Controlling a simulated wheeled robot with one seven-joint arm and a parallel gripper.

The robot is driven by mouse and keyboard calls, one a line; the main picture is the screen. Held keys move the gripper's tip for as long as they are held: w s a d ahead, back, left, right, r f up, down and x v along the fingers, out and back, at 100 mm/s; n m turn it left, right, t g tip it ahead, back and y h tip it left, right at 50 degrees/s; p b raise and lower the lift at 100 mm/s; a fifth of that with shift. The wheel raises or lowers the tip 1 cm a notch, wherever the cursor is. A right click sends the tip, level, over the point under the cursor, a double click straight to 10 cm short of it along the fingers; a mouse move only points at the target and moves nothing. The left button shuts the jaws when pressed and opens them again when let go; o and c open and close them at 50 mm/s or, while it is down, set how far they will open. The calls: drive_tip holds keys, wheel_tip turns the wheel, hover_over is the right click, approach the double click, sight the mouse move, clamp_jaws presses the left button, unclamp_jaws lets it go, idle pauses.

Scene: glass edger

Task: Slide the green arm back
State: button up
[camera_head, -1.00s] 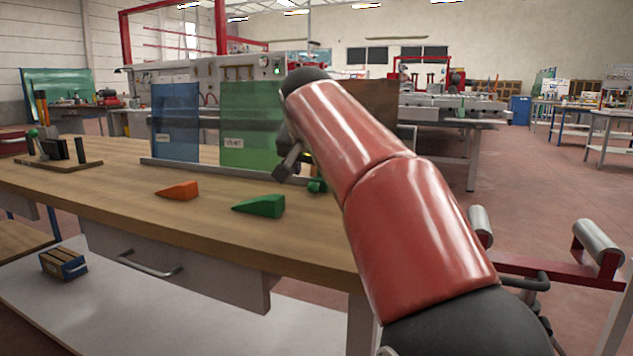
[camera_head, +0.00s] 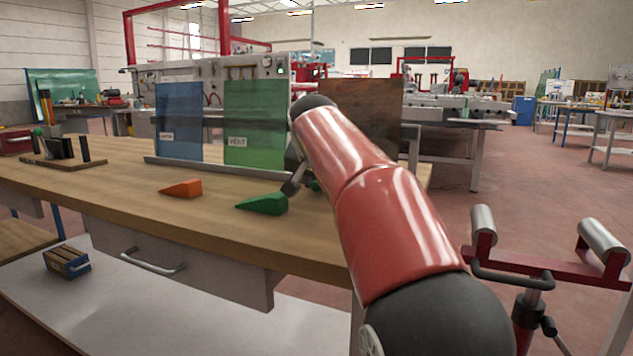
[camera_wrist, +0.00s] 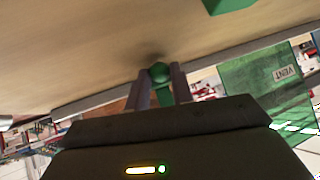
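A green arm with a round green knob (camera_wrist: 160,72) shows in the wrist view, its short stem running down between my fingers. My gripper (camera_wrist: 162,84) has a finger close on each side of the stem and looks shut on it; the exact contact is hard to see. In the head view, only a small bit of the green arm (camera_head: 313,185) shows at the right of the bench. My own red arm hides most of it and my fingers there.
On the wooden bench stand a blue pane (camera_head: 179,122), a green pane (camera_head: 254,128) marked VENT and a brown pane (camera_head: 372,108). An orange wedge (camera_head: 182,188) and a green wedge (camera_head: 263,204) lie in front. A roller stand (camera_head: 540,268) is at the right.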

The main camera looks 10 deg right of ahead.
clamp_jaws()
drive_tip(key=s+d, duration=0.3)
drive_tip(key=d, duration=0.1)
drive_tip(key=s+d+b, duration=0.1)
drive_tip(key=s+d, duration=0.2)
drive_tip(key=d, duration=0.2)
drive_tip(key=s+d+b, duration=0.1)
drive_tip(key=s+d, duration=0.3)
drive_tip(key=d, duration=0.1)
drive_tip(key=shift+s, duration=0.1)
drive_tip(key=shift+d, duration=0.1)
drive_tip(key=o, duration=0.8)
unclamp_jaws()
drive_tip(key=shift+s, duration=0.1)
drive_tip(key=shift+o, duration=0.2)
drive_tip(key=shift+r, duration=0.15)
drive_tip(key=p+v, duration=0.1)
drive_tip(key=v, duration=0.6)
drive_tip(key=shift+s+r, duration=0.15)
drive_tip(key=shift+s, duration=0.1)
